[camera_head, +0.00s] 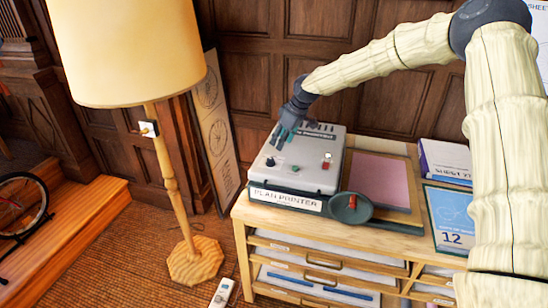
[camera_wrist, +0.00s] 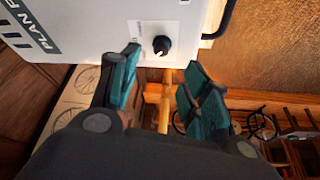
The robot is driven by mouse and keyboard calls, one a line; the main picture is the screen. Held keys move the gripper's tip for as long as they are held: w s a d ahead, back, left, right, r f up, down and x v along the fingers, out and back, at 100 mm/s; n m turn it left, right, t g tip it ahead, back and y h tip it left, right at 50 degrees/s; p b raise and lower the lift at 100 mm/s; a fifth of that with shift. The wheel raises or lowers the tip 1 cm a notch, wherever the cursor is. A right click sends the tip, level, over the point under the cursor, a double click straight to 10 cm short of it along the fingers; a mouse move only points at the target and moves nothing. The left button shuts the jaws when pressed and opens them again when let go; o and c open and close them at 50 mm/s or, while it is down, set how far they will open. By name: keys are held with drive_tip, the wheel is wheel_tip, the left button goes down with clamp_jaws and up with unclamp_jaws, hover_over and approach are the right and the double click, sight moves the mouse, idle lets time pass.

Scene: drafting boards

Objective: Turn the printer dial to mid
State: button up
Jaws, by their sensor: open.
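The plan printer (camera_head: 312,178) is a light grey box with a "PLAN PRINTER" label on top of the wooden drawer cabinet (camera_head: 290,222). A small dark dial (camera_head: 270,161) sits at the left of its sloping top. In the wrist view the dial (camera_wrist: 161,45) is a round black knob on a white plate; a small pale mark on it points down. My gripper (camera_head: 281,145) is above the printer's left part, its teal fingers close over the dial. In the wrist view my gripper (camera_wrist: 161,58) has its fingers apart, with nothing between them; the dial shows just beyond the fingertips.
A greenish knob (camera_head: 295,168) and a red switch (camera_head: 327,157) are also on the printer. A dark round object with a red part (camera_head: 351,206) lies at the front. A pink sheet (camera_head: 380,182) and books (camera_head: 445,160) are right. A lamp (camera_head: 130,50) stands left.

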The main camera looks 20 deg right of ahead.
sight(271, 159)
drive_tip(key=shift+p+x, duration=1.8)
drive_tip(key=shift+x, duration=3.5)
drive_tip(key=shift+a, duration=0.15)
drive_tip(key=c, duration=1)
